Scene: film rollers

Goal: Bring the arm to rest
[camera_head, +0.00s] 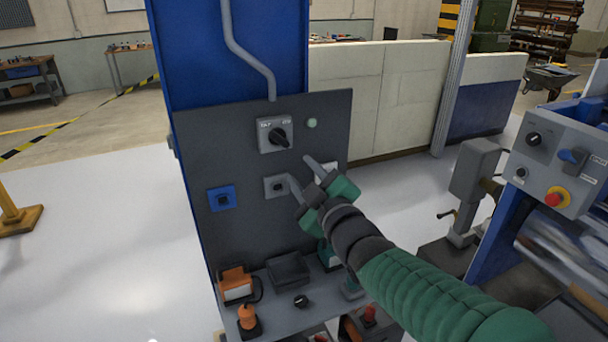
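My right arm (435,295), with a green ribbed sleeve, reaches in from the bottom right. Its gripper (299,168) is in front of the dark control panel (235,140). Its two grey fingers are spread apart with nothing between them. The fingertips appear near a small grey switch box (273,187) and below a rotary switch (274,134); I cannot tell whether they touch the panel. The gripper and forearm hide the panel's lower right part. My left gripper is not in view.
A shelf below the panel holds an orange device (236,284), a dark tray (288,269) and other small items. A blue button box (222,197) is on the panel's left. At right stands a machine with a grey control box (556,165) and red button. Open floor lies left.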

